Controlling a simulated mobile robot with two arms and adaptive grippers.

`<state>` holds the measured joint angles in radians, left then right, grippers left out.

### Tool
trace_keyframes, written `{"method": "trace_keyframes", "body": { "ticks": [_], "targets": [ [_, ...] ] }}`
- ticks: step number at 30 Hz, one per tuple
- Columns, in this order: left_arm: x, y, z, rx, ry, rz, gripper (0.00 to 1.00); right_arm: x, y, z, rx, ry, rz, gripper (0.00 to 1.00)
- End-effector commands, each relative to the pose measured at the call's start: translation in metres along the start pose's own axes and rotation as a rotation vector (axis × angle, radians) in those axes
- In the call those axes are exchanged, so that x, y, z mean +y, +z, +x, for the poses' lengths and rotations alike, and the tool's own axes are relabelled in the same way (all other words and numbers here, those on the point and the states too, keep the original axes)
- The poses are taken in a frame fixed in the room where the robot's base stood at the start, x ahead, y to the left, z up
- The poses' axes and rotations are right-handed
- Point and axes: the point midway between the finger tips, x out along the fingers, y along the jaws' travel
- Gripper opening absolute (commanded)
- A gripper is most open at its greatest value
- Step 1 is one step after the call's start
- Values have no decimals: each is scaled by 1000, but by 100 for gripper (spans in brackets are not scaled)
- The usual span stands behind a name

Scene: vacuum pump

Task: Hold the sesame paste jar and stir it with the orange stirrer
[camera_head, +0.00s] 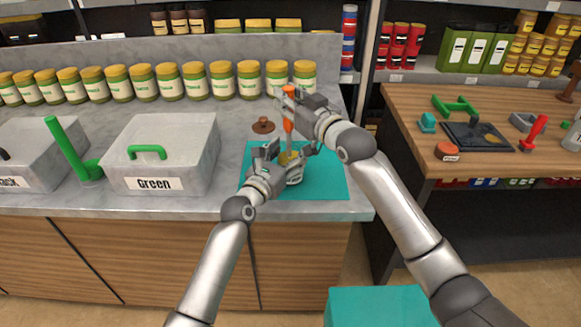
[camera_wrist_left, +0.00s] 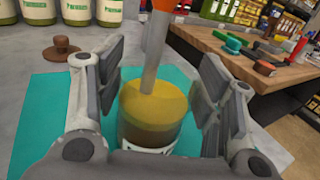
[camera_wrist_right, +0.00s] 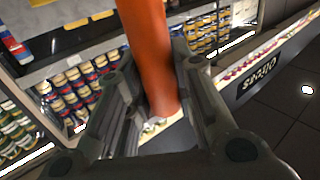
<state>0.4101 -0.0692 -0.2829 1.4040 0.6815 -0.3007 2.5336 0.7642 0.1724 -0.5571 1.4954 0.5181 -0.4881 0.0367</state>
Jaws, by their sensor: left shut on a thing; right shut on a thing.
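The sesame paste jar (camera_wrist_left: 150,132) is upright on the teal mat (camera_head: 325,183), with yellow-brown paste at its open top. My left gripper (camera_head: 282,160) is shut around the jar, one finger on each side in the left wrist view. The orange stirrer (camera_head: 288,124) stands upright. Its grey shaft (camera_wrist_left: 152,70) reaches down into the paste in the left wrist view. My right gripper (camera_head: 296,105) is above the jar, shut on the stirrer's orange handle (camera_wrist_right: 150,60). The shaft's lower end is hidden in the paste.
A brown lid (camera_head: 263,125) lies on the counter behind the mat. A grey box labelled Green (camera_head: 190,150) stands to the left. A row of jars (camera_head: 142,82) lines the back. A wooden table (camera_head: 530,165) with tools is at right.

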Motion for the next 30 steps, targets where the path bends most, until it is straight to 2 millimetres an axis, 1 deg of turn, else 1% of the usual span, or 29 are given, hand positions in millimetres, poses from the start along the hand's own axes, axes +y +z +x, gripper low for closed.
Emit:
{"method": "trace_keyframes", "body": {
  "ticks": [3, 8, 17, 27, 30],
  "targets": [
    [0, 0, 0, 0, 0, 0, 27, -9, 0, -2, 1, -2, 3, 0],
    [0, 0, 0, 0, 0, 0, 27, -15, -1, -3, 2, -1, 3, 0],
    [0, 0, 0, 0, 0, 0, 27, -14, 0, -4, 1, 0, 2, 0],
    [0, 0, 0, 0, 1, 0, 27, -9, 0, -22, -1, 1, 1, 0],
    [0, 0, 0, 0, 1, 0, 27, -9, 0, -24, 0, 1, 1, 0]
  ]
}}
